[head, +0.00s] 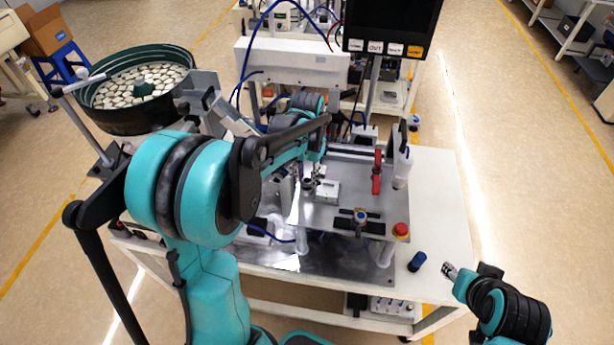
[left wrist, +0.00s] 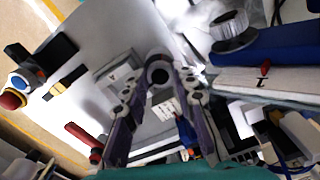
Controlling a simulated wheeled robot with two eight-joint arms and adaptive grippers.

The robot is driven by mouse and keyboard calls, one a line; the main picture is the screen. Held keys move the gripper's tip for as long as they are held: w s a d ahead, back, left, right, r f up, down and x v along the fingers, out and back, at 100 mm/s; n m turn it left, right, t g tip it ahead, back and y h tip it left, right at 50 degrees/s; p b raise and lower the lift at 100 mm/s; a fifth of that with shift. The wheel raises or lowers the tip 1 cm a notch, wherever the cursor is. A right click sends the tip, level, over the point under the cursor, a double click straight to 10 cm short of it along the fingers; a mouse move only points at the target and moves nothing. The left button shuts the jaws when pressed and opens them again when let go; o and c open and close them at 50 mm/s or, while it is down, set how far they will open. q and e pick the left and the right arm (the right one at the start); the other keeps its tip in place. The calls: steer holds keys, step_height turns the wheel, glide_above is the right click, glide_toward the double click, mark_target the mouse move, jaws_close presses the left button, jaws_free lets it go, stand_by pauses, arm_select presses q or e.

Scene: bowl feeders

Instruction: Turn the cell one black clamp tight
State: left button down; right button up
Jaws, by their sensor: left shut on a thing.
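The black clamp (left wrist: 158,70) shows in the left wrist view as a dark round part between the fingertips, above a grey plate. My left gripper (left wrist: 159,82) is shut on it, one finger on each side. In the head view my left gripper (head: 309,182) is small, over the middle of the machine plate and partly hidden by my own arm. The clamp cannot be made out clearly there.
A red upright part (head: 377,172) and a white bottle (head: 402,170) stand right of the clamp area. A red button (head: 401,230) and a dark blue cylinder (head: 417,261) are nearer the front. A bowl feeder (head: 128,118) stands at left. The table's right side (head: 440,200) is clear.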

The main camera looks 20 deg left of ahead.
mark_target(307, 181)
arm_select(q)
steer(key=shift+m, duration=1.1)
steer(key=c, duration=1.2)
jaws_free()
step_height(307, 181, up, 12)
steer(key=shift+s+f, duration=0.1)
